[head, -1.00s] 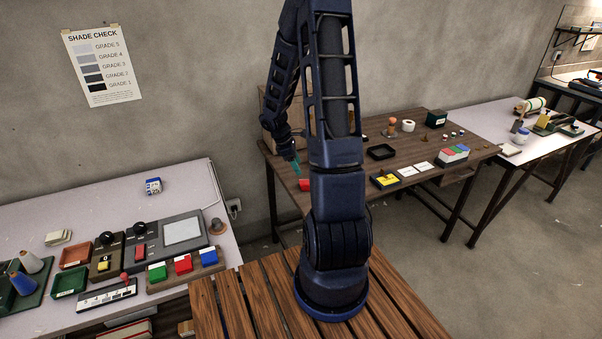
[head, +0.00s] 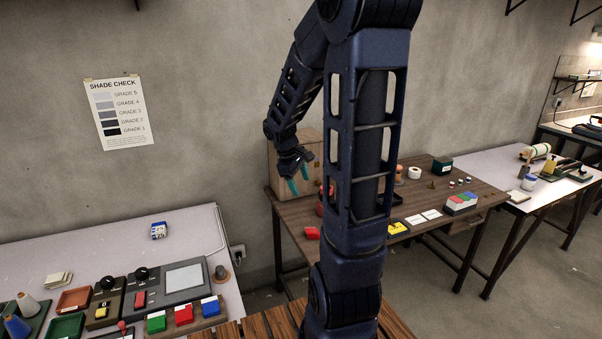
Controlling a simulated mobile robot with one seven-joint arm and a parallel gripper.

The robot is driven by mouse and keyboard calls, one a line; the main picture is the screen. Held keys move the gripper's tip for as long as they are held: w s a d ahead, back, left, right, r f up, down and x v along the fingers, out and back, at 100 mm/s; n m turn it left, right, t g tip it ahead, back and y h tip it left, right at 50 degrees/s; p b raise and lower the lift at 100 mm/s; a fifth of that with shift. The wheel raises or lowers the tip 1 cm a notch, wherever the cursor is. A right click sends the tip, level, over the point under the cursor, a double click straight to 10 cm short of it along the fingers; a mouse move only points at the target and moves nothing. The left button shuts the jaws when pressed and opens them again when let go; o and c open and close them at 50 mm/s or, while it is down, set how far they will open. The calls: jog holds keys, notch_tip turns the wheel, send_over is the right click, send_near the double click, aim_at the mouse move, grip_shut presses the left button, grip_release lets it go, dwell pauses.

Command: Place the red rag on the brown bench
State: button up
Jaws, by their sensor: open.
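A small red piece (head: 312,233), which looks like the red rag, lies on the brown bench (head: 285,207) near its front left edge. It is too small to tell how it is folded. My gripper (head: 299,186) has teal fingertips that are open and point down. It is above and slightly left of the red piece in the head view, apart from it and empty. My own arm hides the middle of the bench.
A brown box (head: 288,160) stands at the bench's back left, behind my gripper. A white table (head: 110,240) with control panels is at left.

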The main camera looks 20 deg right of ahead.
jog(key=s+a+r+m+t+y, duration=0.1)
jog(key=s+a+r+m+t, duration=0.1)
jog(key=s+r, duration=0.4)
jog(key=s+a+r+m+t+y, duration=0.2)
jog(key=s+a+r+m, duration=0.2)
jog(key=s, duration=0.7)
jog(key=shift+a+r+m+y, duration=0.3)
jog(key=shift+r+m, duration=0.6)
jog(key=shift+r, duration=0.3)
